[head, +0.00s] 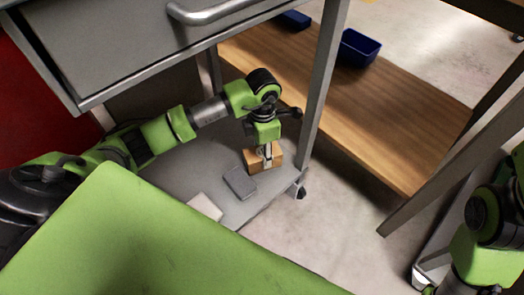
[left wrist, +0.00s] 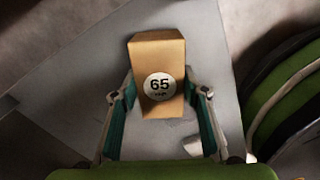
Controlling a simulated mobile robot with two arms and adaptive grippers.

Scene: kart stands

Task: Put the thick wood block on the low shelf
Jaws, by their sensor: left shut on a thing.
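The thick wood block (head: 252,161) is light brown, at the outer end of the low shelf (head: 209,167), a grey metal surface under the cart's upper level. In the left wrist view the block (left wrist: 157,55) carries a round white label reading 65 and lies between the two fingers. My left gripper (head: 265,161) points down and is shut on the block. In the left wrist view its fingertips (left wrist: 158,95) touch or nearly touch the block's sides. I cannot tell whether the block rests on the shelf or hangs just above it. My right gripper is not in view.
A dark grey flat block (head: 240,183) and a pale flat piece (head: 205,206) lie on the shelf near the block. A cart leg (head: 322,85) stands close to the right of my left gripper. A wooden shelf (head: 340,110) with blue bins (head: 359,48) is behind.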

